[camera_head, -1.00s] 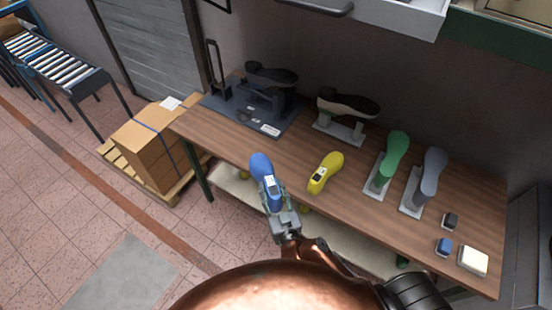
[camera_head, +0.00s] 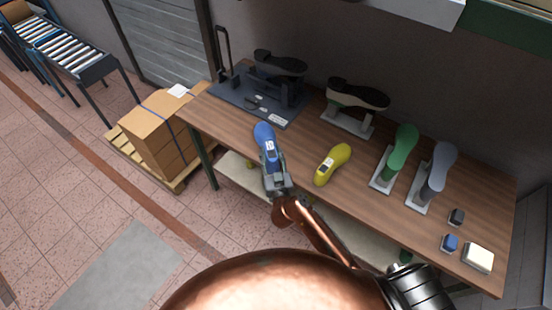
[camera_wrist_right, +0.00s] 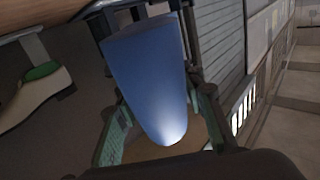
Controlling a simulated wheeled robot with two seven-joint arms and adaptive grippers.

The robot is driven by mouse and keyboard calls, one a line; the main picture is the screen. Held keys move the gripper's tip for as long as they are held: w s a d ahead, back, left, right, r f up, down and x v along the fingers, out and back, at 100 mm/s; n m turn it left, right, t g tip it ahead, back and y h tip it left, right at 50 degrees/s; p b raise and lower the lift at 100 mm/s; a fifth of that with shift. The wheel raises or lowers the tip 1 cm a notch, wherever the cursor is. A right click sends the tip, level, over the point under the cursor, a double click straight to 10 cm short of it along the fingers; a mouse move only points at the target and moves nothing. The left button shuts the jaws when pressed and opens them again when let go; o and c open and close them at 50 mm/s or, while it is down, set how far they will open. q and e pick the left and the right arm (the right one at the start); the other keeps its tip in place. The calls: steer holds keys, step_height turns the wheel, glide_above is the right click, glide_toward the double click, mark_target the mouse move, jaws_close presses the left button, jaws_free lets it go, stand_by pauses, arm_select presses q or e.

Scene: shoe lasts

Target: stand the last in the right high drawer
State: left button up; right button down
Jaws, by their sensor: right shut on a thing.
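My left gripper is not in view.
A yellow last (camera_head: 333,163) lies on the wooden workbench (camera_head: 300,150). A green last (camera_head: 400,150) and a grey last (camera_head: 436,170) stand on supports to the right. A dark machine (camera_head: 270,85) and a shoe on a stand (camera_head: 355,98) are behind. Boxes (camera_head: 158,130) stand left.

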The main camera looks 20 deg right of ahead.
steer(key=f, duration=0.1)
steer(key=w+d+f+b, duration=0.1)
steer(key=w+d+f, duration=0.1)
steer(key=shift+d+f, duration=0.15)
steer(key=shift+f, duration=0.25)
step_height(320, 180, down, 3)
steer(key=shift+w+f+b, duration=0.15)
steer(key=shift+b, duration=0.85)
steer(key=shift+d, duration=0.1)
steer(key=c, duration=1.3)
jaws_free()
steer(key=shift+f, duration=0.1)
steer(key=shift+o, duration=0.2)
